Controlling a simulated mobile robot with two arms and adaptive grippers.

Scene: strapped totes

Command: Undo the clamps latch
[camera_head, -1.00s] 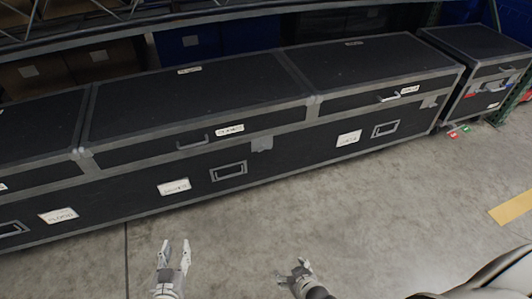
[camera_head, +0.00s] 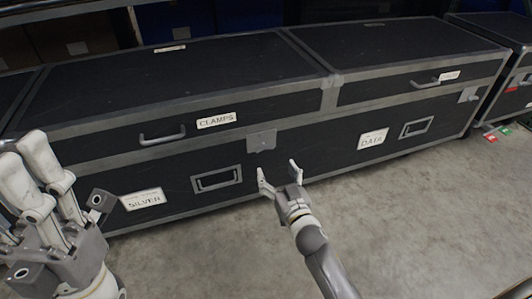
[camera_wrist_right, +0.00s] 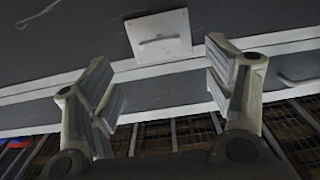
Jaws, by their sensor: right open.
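The case marked CLAMPS (camera_head: 216,121) is a long black case with grey metal edging and a handle on its lid front. Its latch (camera_head: 262,141) is a small grey plate across the seam between lid and body, right of the label. My right gripper (camera_head: 278,171) is open and empty, just below the latch in the head view. In the right wrist view the latch plate (camera_wrist_right: 158,34) with its raised bar shows beyond the gap between the open fingers (camera_wrist_right: 158,65), apart from them. My left gripper (camera_head: 30,170) is large at the left edge, partly cut off; its opening is unclear.
The same long case front carries SILVER (camera_head: 143,199) and DATA (camera_head: 372,139) labels and recessed handles (camera_head: 216,179). A separate black case (camera_head: 518,80) stands at the far right. Bare concrete floor (camera_head: 430,220) lies in front.

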